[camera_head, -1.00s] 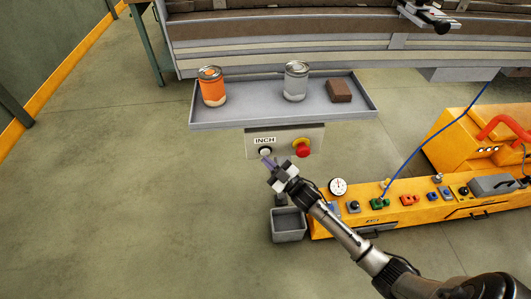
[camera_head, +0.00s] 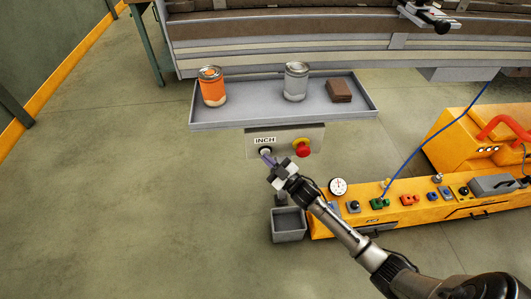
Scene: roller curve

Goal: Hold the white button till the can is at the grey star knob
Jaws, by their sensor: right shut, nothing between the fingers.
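The white button (camera_head: 265,151) sits under the INCH label on a grey control box (camera_head: 284,135) below the tray. My right gripper (camera_head: 267,159) is shut and empty, its fingertips at the lower edge of the button. I cannot tell whether they touch or press it. An orange-and-white can (camera_head: 212,87) and a plain silver can (camera_head: 296,82) stand upright on the tray; I cannot tell which, if either, is the task's can. I cannot make out a grey star knob for certain. My left gripper is not in view.
The grey tray (camera_head: 240,115) also holds a brown block (camera_head: 339,91). A red mushroom button (camera_head: 303,149) is right of the white one. A yellow console (camera_head: 420,214) with gauge and knobs stands lower right, a grey bin (camera_head: 289,226) beside it. The floor at left is clear.

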